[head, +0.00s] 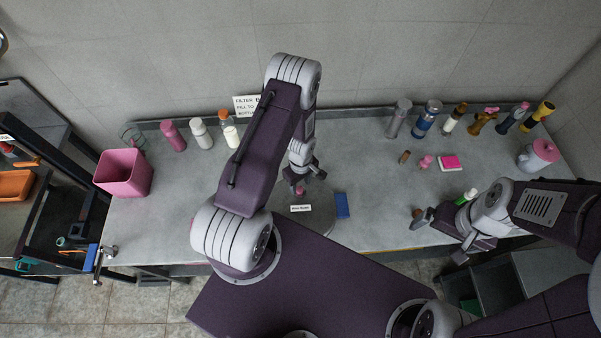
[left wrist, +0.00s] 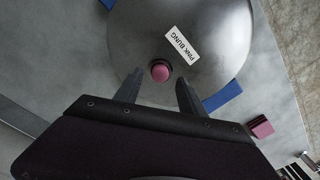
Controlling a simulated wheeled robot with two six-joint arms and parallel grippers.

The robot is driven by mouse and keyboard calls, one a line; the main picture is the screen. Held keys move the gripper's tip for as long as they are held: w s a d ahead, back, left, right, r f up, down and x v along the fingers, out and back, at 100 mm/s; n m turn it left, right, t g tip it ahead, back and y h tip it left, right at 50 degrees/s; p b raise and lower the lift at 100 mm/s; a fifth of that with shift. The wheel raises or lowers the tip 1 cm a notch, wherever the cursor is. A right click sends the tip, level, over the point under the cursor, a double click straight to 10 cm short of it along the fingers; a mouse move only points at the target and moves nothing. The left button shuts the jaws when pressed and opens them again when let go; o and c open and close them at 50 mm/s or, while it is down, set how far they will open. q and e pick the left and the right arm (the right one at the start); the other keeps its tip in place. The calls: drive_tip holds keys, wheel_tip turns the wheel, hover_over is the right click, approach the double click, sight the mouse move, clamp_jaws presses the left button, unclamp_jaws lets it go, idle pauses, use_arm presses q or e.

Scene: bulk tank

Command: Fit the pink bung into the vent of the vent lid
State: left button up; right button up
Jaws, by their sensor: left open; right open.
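The vent lid is a grey domed disc (head: 325,214) on the bench, with a white label that reads "PINK BUNG" in the left wrist view (left wrist: 215,30). The pink bung (left wrist: 160,71) stands at the lid's dark-ringed vent; how deep it sits I cannot tell. It also shows in the head view (head: 300,191). My left gripper (left wrist: 159,80) is open above the lid, its fingertips on either side of the bung, apparently not touching it. It also shows in the head view (head: 308,177). My right gripper (head: 445,228) is open over the bench's front right.
Blue pieces (head: 342,205) lie beside the lid. A small brown item (head: 404,157), a pink item (head: 426,161) and a pink pad (head: 449,162) lie to the right. Bottles line the back. A pink bin (head: 124,173) stands left, a pink-topped pot (head: 538,154) right.

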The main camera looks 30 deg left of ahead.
use_arm(q)
wheel_tip(320, 180, up, 9)
drive_tip(key=b, duration=0.1)
wheel_tip(320, 180, up, 8)
drive_tip(key=m, duration=0.5)
hover_over(301, 189)
drive_tip(key=s+d, duration=0.2)
drive_tip(key=s+d+r+m+t, duration=0.1)
drive_tip(key=s+d+r+m, duration=0.2)
drive_tip(key=s+r+m, duration=0.45)
wheel_tip(301, 189, down, 12)
drive_tip(key=b, duration=1.2)
drive_tip(key=shift+w+a+r, duration=0.2)
drive_tip(key=shift+w+a, duration=0.05)
drive_tip(key=shift+w, duration=0.2)
drive_tip(key=shift+s, duration=0.1)
